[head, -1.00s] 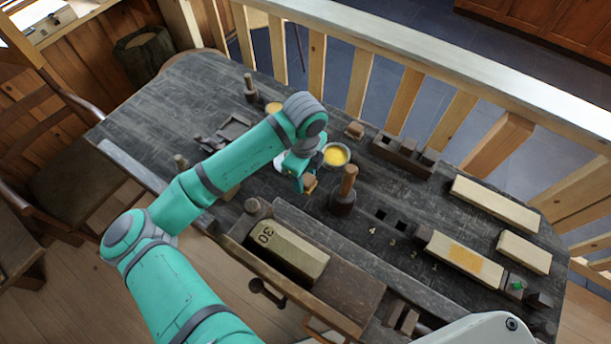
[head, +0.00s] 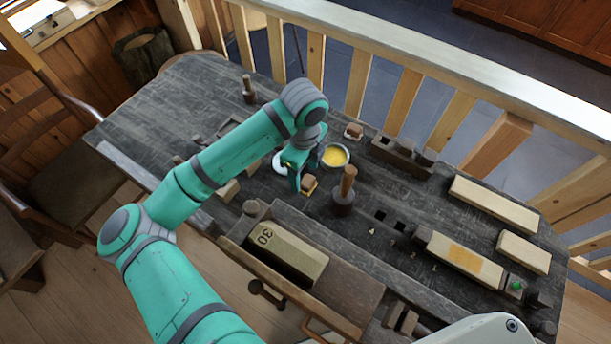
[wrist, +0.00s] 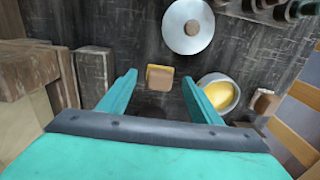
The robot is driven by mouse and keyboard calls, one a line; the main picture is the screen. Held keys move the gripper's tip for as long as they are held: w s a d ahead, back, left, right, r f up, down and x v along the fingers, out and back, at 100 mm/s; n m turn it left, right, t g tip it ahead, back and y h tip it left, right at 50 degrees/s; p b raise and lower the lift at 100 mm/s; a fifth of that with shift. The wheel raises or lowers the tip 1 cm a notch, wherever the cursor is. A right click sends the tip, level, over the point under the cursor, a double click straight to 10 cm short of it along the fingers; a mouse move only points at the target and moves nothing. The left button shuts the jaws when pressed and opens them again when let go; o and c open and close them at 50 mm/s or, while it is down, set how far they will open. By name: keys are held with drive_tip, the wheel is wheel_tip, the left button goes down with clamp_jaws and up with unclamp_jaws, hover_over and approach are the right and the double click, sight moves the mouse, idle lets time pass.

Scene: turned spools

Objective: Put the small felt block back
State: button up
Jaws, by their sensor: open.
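A small brown block with a yellow-orange felt layer (head: 309,184) lies on the dark table, left of the wooden mallet (head: 343,198). The block also shows in the wrist view (wrist: 160,78), between and beyond my fingertips, with clear space on both sides. I take it for the small felt block. My gripper (head: 297,178) is open and empty, pointing down beside the block in the head view; its two teal fingers show in the wrist view (wrist: 159,84). I cannot tell its exact height above the table.
A bowl of yellow stuff (head: 336,156) stands close behind the block. A pale round disc (wrist: 188,26) lies nearby. Another small brown block (head: 354,130) sits near the railing. A bench with a "30" block (head: 287,252) is in front. Square holes (head: 390,221) with numbers lie to the right.

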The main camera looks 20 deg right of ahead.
sight(305, 178)
wheel_tip(305, 178, up, 9)
drive_tip(key=shift+f, duration=0.15)
idle(0.6)
